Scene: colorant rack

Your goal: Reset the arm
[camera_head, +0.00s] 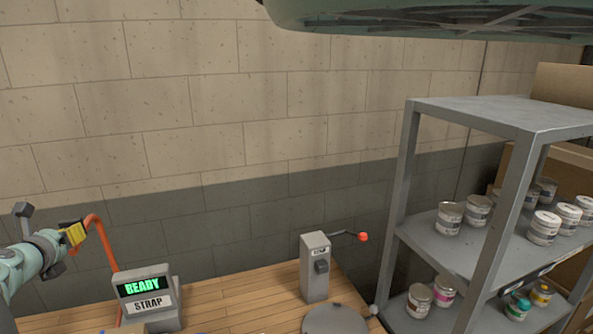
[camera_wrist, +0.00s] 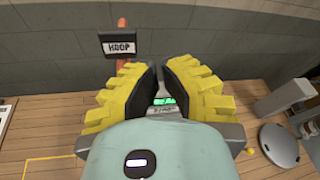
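My gripper (camera_wrist: 161,72) shows in the wrist view with two yellow ribbed fingers and black inner pads. The fingers lean toward each other with a narrow gap between them, and nothing is held in it. In the head view my gripper (camera_head: 74,233) is at the left edge, above the left end of the wooden bench (camera_head: 235,315) and in front of the wall. It is apart from the bench and the devices.
A grey box reading "READY" and "STRAP" (camera_head: 147,296) stands on the bench, beside an orange hooked post (camera_head: 106,246). A switch box (camera_head: 315,268) with a red-knobbed lever and a round grey plate (camera_head: 335,320) are further right. A metal shelf (camera_head: 450,252) holds several cans.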

